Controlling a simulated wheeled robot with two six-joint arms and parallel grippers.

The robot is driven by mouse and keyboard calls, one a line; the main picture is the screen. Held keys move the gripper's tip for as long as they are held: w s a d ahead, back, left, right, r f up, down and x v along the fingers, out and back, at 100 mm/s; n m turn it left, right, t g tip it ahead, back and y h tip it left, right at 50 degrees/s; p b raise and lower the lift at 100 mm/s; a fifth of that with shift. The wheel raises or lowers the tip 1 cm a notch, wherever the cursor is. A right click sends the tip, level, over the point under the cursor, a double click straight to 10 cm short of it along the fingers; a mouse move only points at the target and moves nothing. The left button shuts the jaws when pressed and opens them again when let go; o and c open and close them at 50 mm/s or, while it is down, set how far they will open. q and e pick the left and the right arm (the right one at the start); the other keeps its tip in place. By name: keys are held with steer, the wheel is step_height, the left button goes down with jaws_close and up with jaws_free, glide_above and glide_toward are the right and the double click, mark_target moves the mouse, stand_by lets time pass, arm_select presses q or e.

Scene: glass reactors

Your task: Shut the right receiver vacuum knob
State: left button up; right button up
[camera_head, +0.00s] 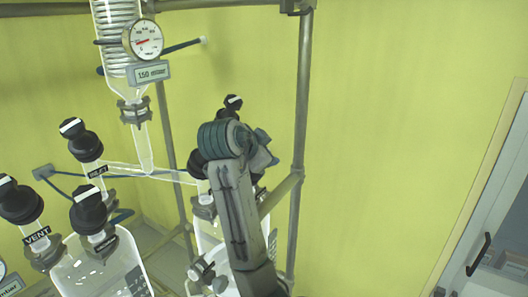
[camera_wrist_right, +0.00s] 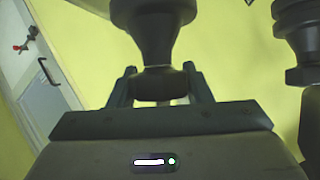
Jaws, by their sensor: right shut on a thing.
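In the right wrist view, my right gripper (camera_wrist_right: 162,84) has its two fingers on either side of the narrow lower part of a black knob (camera_wrist_right: 155,40) and is shut on it. In the head view my right arm comes up from the bottom and its wrist covers the fingers. A black knob with a white bar (camera_head: 232,102) shows just above the wrist. Another black knob (camera_head: 198,165) shows left of it, above the right glass receiver (camera_head: 205,235). The arm hides much of that receiver, and I cannot read its knob labels. My left gripper is not in view.
A second black knob (camera_wrist_right: 298,40) stands close at the right in the wrist view. In the head view, a gauge (camera_head: 146,39), the left receiver (camera_head: 100,268) with several black knobs and a metal post (camera_head: 302,90) surround the arm. Open space lies right of the post.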

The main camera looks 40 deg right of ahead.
steer(key=shift+m+g, duration=0.3)
steer(key=shift+g, duration=0.1)
steer(key=o, duration=1)
steer(key=shift+f, duration=0.1)
steer(key=b+v, duration=0.5)
steer(key=v, duration=0.5)
steer(key=shift+s+a+r, duration=0.2)
steer(key=shift+s+r, duration=0.05)
